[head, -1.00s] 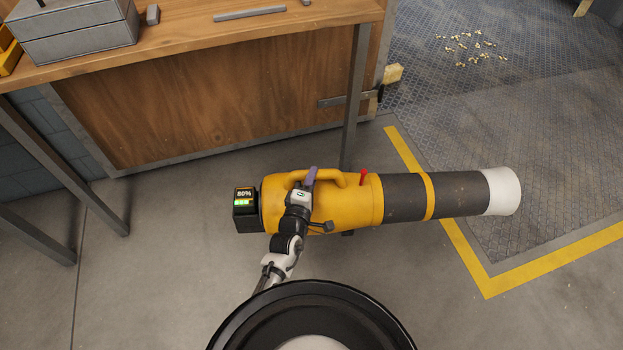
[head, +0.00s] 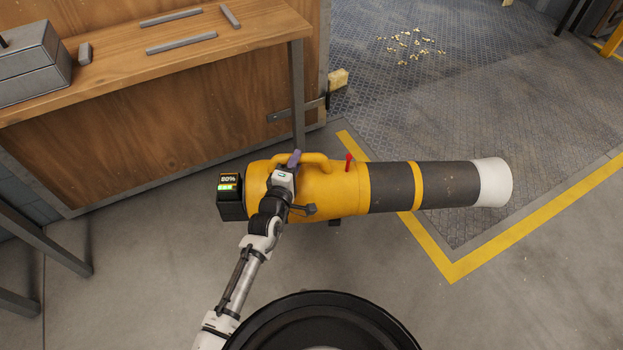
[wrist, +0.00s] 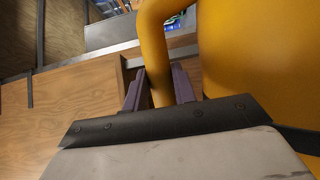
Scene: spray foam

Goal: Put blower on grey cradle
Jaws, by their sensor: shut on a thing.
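The blower (head: 345,188) has a yellow body, a grey and yellow tube with a white nozzle at the right, and a black battery end reading 80% at the left. It lies level in the head view, in front of my body. My gripper (head: 294,158) is shut on its yellow top handle near the battery end. In the wrist view, the purple fingers of my gripper (wrist: 157,88) stand on both sides of the yellow handle (wrist: 158,50). I cannot make out a grey cradle for certain; grey bars (head: 181,43) lie on the wooden workbench.
The wooden workbench (head: 120,80) is at the upper left, with a grey metal box (head: 30,72) on it. Its metal leg (head: 297,100) stands just behind the blower. Yellow floor tape (head: 540,217) and scattered foam bits (head: 410,46) lie at the right. Grey floor in front is open.

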